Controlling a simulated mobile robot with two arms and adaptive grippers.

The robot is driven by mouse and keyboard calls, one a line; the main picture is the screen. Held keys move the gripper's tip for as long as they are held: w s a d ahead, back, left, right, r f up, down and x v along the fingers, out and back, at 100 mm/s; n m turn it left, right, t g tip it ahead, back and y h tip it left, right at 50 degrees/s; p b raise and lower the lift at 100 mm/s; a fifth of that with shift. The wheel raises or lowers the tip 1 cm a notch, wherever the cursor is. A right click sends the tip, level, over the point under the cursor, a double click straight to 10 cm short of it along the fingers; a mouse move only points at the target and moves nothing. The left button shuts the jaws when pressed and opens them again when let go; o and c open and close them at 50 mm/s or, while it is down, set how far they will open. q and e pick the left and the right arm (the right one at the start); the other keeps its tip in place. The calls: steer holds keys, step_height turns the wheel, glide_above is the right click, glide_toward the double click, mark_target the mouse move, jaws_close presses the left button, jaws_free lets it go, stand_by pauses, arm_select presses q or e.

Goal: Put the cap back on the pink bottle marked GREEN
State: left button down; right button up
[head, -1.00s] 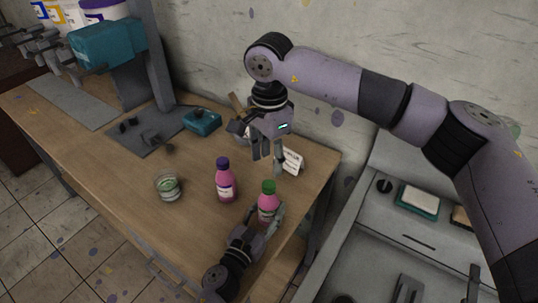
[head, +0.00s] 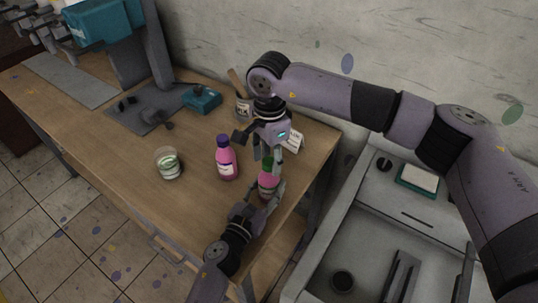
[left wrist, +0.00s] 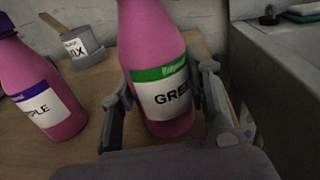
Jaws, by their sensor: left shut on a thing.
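The pink bottle marked GREEN (head: 267,184) stands upright near the right end of the table. Its green-banded white label faces the left wrist view (left wrist: 172,92), where the bottle's top is out of frame. My left gripper (head: 268,194) is shut around its lower body, one finger on each side. In the head view the green cap (head: 266,163) shows at the top of the bottle, partly hidden by the right fingers. My right gripper (head: 267,158) points down with its fingers around the cap; whether they press on it I cannot tell.
A pink bottle with a purple cap (head: 227,164) stands just left. A glass jar (head: 168,164) is farther left. A MIX container (left wrist: 85,48), a white card (head: 294,142) and a teal box (head: 201,99) are behind. A sink (head: 375,225) lies right.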

jaws_close()
stand_by(0.3)
steer(key=m, duration=1.5)
steer(key=shift+o, duration=1.1)
jaws_free()
